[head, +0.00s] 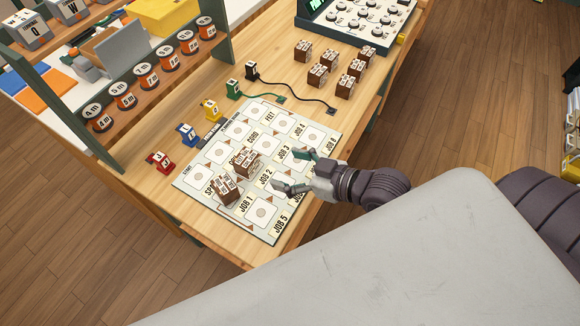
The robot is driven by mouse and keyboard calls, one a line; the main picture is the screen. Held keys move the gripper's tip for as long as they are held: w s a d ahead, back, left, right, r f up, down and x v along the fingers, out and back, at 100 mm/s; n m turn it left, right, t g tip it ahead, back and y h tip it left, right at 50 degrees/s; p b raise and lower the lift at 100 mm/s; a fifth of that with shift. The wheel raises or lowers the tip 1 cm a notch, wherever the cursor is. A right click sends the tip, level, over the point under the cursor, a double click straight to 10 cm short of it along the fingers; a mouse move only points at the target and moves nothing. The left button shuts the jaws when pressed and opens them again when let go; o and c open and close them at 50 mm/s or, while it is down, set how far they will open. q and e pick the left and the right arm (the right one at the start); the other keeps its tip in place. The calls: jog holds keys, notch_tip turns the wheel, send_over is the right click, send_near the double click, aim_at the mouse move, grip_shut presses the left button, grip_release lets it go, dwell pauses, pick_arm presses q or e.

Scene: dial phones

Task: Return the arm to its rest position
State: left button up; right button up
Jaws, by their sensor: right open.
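My right gripper (294,171) is open and empty. It hangs over the right side of the printed board (262,226), near the JOB 2 and JOB 3 squares. Its fingers point left, toward two brown blocks with white markings. One brown block (225,187) stands on the board's left part, and the other brown block (245,161) stands just behind it. Both are apart from the fingers. My right arm (372,187) reaches in from the right. My left gripper is not in view.
Several more brown blocks (318,75) stand at the table's back right, before a dark green console (352,38). Red (159,161), blue (188,134), yellow (211,110), green and black pieces line the board's left side. Cords lie behind the board. A shelf with orange spools (146,75) stands left.

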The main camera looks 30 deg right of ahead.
dwell(0.4)
jog(key=shift+s+f, duration=0.1)
jog(key=shift+f, duration=0.15)
jog(key=s+f+m+g+h, duration=0.1)
jog(key=s+f+h, duration=0.1)
jog(key=s+d+f+m+g+h, duration=0.1)
jog(key=s+f+g+h, duration=0.1)
jog(key=f, duration=0.1)
jog(key=shift+s+d, duration=0.15)
jog(key=s+d+f+m+g+h, duration=0.3)
jog(key=s+g, duration=0.2)
jog(key=s, duration=0.3)
notch_tip(320, 180, down, 27)
jog(key=s+g, duration=0.1)
jog(key=s, duration=0.1)
jog(key=s+d+f+g, duration=0.1)
jog(key=s+d+f, duration=0.1)
jog(key=s+f, duration=1.3)
jog(key=shift+s+d+n+h, duration=0.3)
jog(key=shift+s, duration=0.15)
